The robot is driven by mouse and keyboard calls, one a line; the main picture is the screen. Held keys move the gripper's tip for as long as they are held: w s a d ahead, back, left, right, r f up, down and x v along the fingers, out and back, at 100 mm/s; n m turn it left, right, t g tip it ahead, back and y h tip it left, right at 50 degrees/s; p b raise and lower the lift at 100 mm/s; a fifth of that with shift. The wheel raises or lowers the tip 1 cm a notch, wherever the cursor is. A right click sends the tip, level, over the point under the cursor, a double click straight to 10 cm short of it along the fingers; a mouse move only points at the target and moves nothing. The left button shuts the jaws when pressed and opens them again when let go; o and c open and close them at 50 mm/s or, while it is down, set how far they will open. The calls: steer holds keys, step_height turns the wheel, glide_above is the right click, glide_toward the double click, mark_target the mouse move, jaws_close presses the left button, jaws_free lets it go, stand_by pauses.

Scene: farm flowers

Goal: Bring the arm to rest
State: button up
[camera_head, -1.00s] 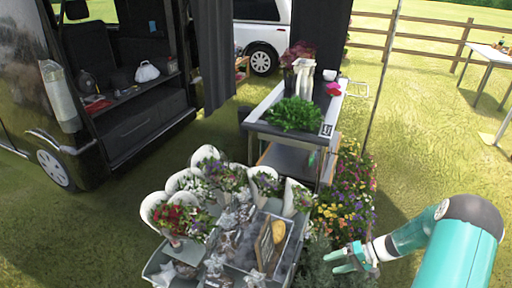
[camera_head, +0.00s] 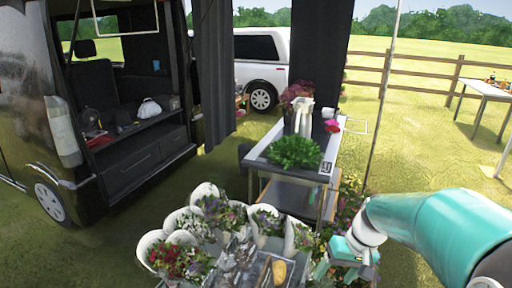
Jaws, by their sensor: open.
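My gripper (camera_head: 340,266) is at the lower right of the head view, at the end of my teal arm. It is open, and I see nothing between its fingers. It hangs above or in front of dark green foliage, just right of the flower display. Part of the foliage is hidden behind the gripper and arm. The arm reaches in from the right edge and bends down at the wrist.
A table (camera_head: 330,150) with a green plant (camera_head: 294,151) stands behind. A thin pole (camera_head: 383,100) rises near my arm. A black van (camera_head: 30,130) is at left.

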steer(key=s+a+r+t+h, duration=0.3)
steer(key=s+a+r+t, duration=0.1)
steer(key=s+r, duration=0.7)
steer(key=s+t, duration=0.1)
steer(key=s, duration=0.2)
steer(key=shift+r+h, duration=0.3)
steer(key=shift+c, duration=0.5)
